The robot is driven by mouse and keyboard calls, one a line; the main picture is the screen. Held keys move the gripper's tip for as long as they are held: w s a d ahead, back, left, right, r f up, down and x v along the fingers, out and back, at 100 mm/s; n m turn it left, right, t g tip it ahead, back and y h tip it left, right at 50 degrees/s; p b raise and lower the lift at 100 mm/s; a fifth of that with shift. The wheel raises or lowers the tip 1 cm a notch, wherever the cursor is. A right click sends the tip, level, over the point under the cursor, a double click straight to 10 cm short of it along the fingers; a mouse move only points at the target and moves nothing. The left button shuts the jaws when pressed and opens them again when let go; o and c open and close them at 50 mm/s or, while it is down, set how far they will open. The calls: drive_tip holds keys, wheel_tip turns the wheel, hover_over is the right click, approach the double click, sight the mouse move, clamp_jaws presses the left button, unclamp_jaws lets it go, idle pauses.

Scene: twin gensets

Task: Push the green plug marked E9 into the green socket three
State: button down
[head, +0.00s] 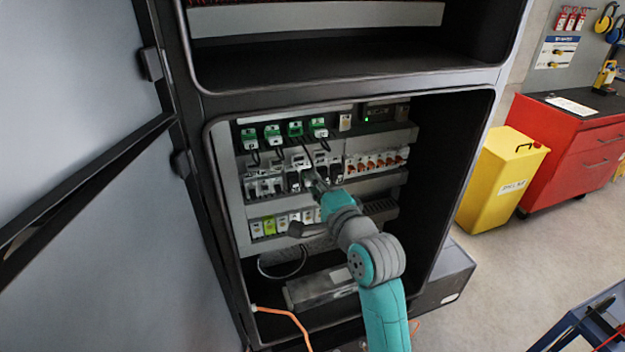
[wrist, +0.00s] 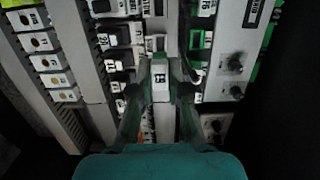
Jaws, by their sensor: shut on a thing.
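My gripper (head: 312,181) is inside the open cabinet, below the top row of green sockets. In the wrist view my gripper (wrist: 159,92) is shut on a plug (wrist: 159,80) with a white label face and green sides. Its marking is too small to read surely. In the head view the plug is mostly hidden by my gripper. The third green socket from the left (head: 295,129) shows a green face without a white plug. The sockets beside it hold white-faced plugs, such as the second (head: 273,135) and the fourth (head: 319,129).
Rows of breakers (head: 376,162) and a lower row of terminals (head: 270,226) surround my gripper closely. Black cables hang under the green sockets. The cabinet door (head: 75,90) stands open at left. A yellow bin (head: 500,180) and red cabinet (head: 570,150) stand at right.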

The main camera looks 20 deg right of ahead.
drive_tip(key=shift+r, duration=0.15)
idle(0.4)
drive_tip(key=shift+r, duration=3)
drive_tip(key=shift+w, duration=3.2)
drive_tip(key=shift+w, duration=1.45)
drive_tip(key=c, duration=1.1)
unclamp_jaws()
drive_tip(key=shift+o, duration=0.2)
drive_tip(key=shift+s, duration=0.1)
